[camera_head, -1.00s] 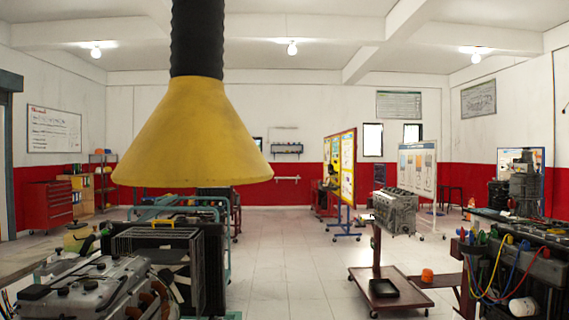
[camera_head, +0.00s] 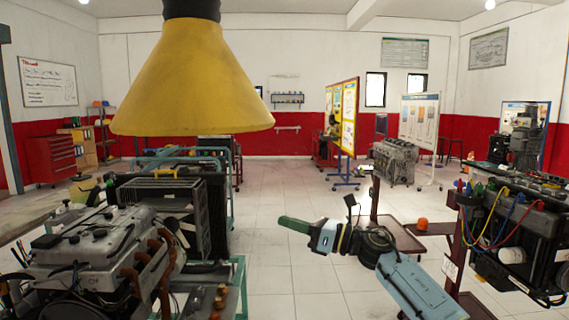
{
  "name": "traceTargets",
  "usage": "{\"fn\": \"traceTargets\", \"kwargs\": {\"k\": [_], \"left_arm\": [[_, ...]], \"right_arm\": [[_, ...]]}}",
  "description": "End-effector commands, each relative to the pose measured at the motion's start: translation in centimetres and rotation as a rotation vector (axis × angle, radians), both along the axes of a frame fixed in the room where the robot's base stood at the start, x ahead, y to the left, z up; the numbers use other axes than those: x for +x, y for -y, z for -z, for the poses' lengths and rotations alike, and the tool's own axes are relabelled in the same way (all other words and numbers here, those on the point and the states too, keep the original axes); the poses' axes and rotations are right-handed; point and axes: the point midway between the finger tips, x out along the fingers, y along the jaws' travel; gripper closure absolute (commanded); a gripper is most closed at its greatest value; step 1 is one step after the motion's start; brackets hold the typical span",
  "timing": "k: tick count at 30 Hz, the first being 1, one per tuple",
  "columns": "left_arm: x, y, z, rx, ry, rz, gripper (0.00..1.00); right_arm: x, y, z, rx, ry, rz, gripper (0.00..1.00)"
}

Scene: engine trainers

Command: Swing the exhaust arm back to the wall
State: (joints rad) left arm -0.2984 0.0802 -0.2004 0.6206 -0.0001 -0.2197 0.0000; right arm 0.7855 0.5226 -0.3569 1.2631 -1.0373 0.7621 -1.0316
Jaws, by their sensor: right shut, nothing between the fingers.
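The exhaust arm's yellow cone-shaped hood (camera_head: 192,85) hangs at the upper left of the head view, close to me, with its wide mouth facing down. A black ribbed hose (camera_head: 192,9) joins its top and runs out of the frame, so the rest of the exhaust arm and its wall mount are hidden. My right gripper (camera_head: 284,221) is shut and empty. It is below and to the right of the hood in the picture, apart from it, pointing left. My left gripper is not in view.
An engine trainer (camera_head: 90,250) with a radiator (camera_head: 165,200) stands at the lower left, below the hood. Another engine trainer (camera_head: 515,235) with coloured leads stands at the right. A red low stand (camera_head: 405,237) is behind my right arm. The middle floor (camera_head: 275,190) is clear.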

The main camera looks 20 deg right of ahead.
Motion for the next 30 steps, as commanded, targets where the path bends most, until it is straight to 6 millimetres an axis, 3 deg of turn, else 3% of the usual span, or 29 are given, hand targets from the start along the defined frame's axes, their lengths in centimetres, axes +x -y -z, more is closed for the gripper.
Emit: {"fn": "traceTargets", "kwargs": {"k": [1,3,6,12,18,30], "left_arm": [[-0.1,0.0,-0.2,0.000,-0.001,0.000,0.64],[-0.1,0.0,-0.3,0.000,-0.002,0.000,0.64],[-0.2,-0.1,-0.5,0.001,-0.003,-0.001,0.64],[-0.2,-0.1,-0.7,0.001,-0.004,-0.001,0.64],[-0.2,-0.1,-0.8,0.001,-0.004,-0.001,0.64],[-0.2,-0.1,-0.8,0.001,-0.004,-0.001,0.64]], "right_arm": [[-1.1,-0.4,-5.3,-0.170,0.180,-0.034,1.00],[-3.0,-0.9,-10.8,-0.420,0.414,-0.068,1.00],[-5.9,-0.6,-17.2,-0.781,0.718,-0.087,1.00],[-11.0,2.3,-25.8,-1.398,1.111,-0.053,1.00],[-13.8,4.8,-29.7,-1.723,1.235,-0.014,1.00],[-14.2,5.2,-30.2,-1.773,1.250,-0.008,1.00]]}}
